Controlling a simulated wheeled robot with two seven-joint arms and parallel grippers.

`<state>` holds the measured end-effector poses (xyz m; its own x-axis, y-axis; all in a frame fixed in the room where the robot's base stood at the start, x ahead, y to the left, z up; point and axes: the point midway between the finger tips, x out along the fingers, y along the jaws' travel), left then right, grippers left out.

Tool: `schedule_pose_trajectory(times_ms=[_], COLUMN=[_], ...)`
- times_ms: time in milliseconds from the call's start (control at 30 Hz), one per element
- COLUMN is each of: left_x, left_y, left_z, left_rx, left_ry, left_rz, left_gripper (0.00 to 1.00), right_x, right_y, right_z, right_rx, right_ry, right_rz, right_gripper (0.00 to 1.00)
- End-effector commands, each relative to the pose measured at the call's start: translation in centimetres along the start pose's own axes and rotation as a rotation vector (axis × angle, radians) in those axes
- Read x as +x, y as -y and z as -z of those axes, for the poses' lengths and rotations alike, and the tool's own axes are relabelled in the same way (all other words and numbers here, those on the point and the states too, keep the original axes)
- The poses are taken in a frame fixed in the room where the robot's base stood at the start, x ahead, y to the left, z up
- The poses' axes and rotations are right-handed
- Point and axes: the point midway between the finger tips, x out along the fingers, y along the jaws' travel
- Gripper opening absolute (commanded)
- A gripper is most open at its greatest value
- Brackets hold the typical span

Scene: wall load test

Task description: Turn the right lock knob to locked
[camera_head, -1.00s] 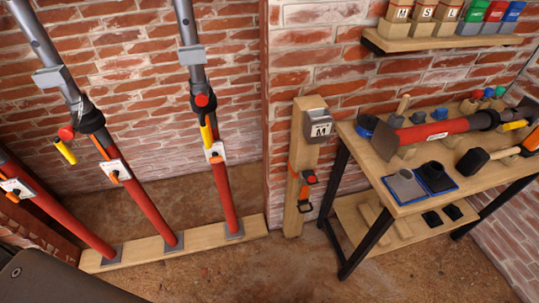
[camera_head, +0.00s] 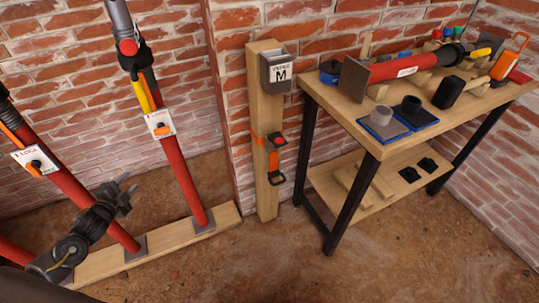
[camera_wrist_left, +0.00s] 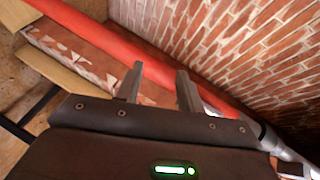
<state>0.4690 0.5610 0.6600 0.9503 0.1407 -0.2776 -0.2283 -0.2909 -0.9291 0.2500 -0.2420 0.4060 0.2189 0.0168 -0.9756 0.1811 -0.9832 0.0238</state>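Red posts with grey upper tubes stand on a wooden floor beam (camera_head: 170,243). The right post (camera_head: 182,180) carries a white plate with an orange lock knob (camera_head: 161,129); its exact setting is too small to tell. The post to its left (camera_head: 85,200) has a similar white plate with a dark and orange knob (camera_head: 37,164). My left gripper (camera_head: 128,196) is low, between these two posts, apart from the right knob and below it. Its fingers are open and empty in the left wrist view (camera_wrist_left: 158,88), with a red post (camera_wrist_left: 105,42) behind them. My right gripper is out of view.
A wooden post (camera_head: 266,150) with a grey box marked M (camera_head: 279,73) and an orange-black latch (camera_head: 274,158) stands right of the brick corner. A workbench (camera_head: 376,148) with tools is farther right. The floor before the bench is clear.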

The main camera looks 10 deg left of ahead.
Motion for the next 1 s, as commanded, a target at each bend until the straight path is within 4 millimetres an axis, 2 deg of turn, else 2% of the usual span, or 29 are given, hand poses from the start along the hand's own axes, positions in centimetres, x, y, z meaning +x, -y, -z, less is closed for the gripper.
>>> schedule_pose_trajectory(times_ms=[33, 133, 200, 300, 467, 633, 1000], left_x=[0.6, 0.0, -0.6, -1.4, -1.8, -1.1, 3.5], left_y=[1.8, 6.2, 8.0, 9.5, 10.3, 10.5, 11.5], left_z=[2.2, 6.7, 9.0, 11.1, 11.9, 12.1, 13.7], left_rx=[0.077, 0.188, 0.239, 0.281, 0.297, 0.294, 0.291], left_ry=[-0.079, -0.195, -0.252, -0.300, -0.318, -0.316, -0.315], left_rz=[0.059, 0.150, 0.193, 0.228, 0.243, 0.244, 0.247], left_gripper=[0.38, 0.38, 0.38, 0.38, 0.38, 0.38, 0.38], right_x=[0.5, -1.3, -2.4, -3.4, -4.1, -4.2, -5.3], right_y=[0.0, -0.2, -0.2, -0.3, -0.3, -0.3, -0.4], right_z=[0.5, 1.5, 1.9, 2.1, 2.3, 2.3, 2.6], right_rx=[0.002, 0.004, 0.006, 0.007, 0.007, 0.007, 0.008], right_ry=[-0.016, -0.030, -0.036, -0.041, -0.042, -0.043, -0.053], right_rz=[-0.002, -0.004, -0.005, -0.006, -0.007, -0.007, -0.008], right_gripper=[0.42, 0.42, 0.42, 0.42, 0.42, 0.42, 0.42])
